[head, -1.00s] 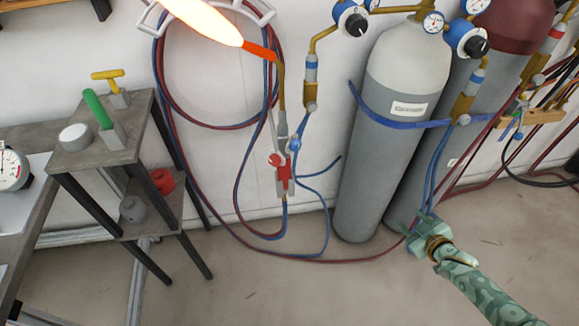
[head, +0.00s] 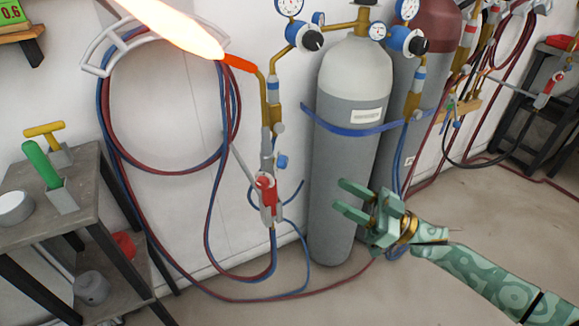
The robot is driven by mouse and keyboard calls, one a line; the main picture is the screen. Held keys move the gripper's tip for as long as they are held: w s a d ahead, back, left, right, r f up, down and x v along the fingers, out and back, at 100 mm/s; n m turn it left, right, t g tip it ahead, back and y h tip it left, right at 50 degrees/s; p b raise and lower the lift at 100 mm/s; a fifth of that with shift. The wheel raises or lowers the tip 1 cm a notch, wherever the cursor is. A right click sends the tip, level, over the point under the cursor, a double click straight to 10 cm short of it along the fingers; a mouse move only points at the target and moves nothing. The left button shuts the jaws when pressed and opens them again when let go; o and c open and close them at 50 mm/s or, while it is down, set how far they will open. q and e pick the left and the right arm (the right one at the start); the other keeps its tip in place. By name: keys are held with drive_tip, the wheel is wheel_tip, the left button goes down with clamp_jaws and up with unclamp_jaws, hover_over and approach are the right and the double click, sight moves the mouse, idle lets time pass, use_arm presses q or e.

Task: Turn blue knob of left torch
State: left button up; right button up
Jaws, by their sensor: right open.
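The left torch (head: 267,175) hangs upright at the wall, with a bright flame (head: 172,25) coming from its orange tip (head: 238,63). Its blue knob (head: 282,162) sits on the right side of the body, just above the red part (head: 266,194). My right gripper (head: 348,199) is open and empty, in front of the grey gas cylinder. Its fingers point left toward the torch, apart from it, to the right of and a little lower than the blue knob. My left gripper is not in view.
A grey cylinder (head: 338,225) with a blue strap (head: 350,131) stands right of the torch, and a maroon-topped one beside it. Red and blue hoses (head: 104,140) loop on a wall hanger. A shelf stand (head: 90,180) with tools is at the left.

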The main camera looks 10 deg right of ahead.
sight(286, 165)
drive_tip(key=b+x, duration=0.1)
drive_tip(key=x, duration=1)
drive_tip(key=shift+w+a, duration=0.2)
drive_tip(key=shift+a, duration=0.05)
drive_tip(key=shift+w+a+r, duration=0.2)
drive_tip(key=shift+w+a, duration=0.05)
drive_tip(key=shift+a, duration=0.25)
drive_tip(key=shift+a+r, duration=0.1)
drive_tip(key=c, duration=0.8)
drive_tip(key=shift+c, duration=0.9)
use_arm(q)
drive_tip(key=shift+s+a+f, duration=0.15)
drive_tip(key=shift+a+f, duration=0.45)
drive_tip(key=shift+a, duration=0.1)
